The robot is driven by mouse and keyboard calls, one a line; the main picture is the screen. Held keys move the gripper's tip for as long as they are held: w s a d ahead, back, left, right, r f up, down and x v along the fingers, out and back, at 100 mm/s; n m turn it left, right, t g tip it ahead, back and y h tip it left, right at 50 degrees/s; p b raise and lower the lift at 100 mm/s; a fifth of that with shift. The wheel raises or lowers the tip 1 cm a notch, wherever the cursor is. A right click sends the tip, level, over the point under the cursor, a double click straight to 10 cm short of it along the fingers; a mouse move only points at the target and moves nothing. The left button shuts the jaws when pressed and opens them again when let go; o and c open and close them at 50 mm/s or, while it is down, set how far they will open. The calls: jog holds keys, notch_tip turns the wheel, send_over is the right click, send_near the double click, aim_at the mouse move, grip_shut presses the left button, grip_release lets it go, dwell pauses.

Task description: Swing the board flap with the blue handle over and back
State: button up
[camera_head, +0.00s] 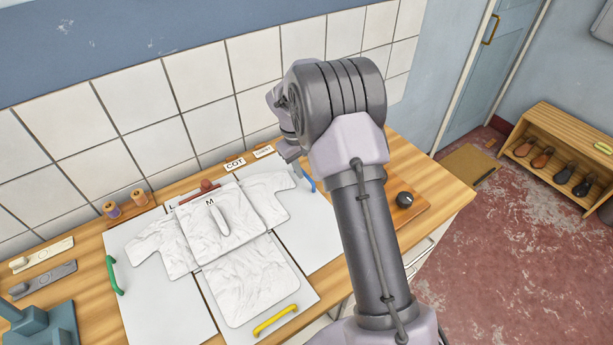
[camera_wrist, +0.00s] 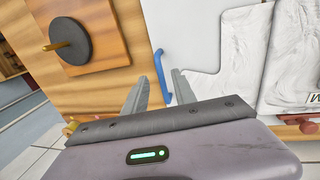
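The blue handle (camera_head: 308,184) sits at the outer right edge of the right white board flap (camera_head: 318,240). In the wrist view the blue handle (camera_wrist: 161,66) shows between my two fingertips, and the flap (camera_wrist: 190,45) lies flat beside it. My gripper (camera_wrist: 160,76) is open, with a finger on either side of the handle; I cannot tell whether either finger touches it. In the head view my arm hides most of my gripper (camera_head: 298,166) and part of the flap. A white garment (camera_head: 245,240) lies spread on the board, one sleeve on this flap.
A green handle (camera_head: 112,275) is on the left flap, a yellow handle (camera_head: 275,320) at the front. Thread spools (camera_head: 138,197) stand at the back left. The tiled wall is close behind.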

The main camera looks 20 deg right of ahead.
aim_at(308, 177)
jog(key=shift+d+f, duration=0.15)
jog(key=shift+f, duration=0.65)
jog(key=shift+d+f, duration=0.15)
jog(key=shift+f, duration=0.6)
jog(key=shift+c, duration=0.3)
grip_shut()
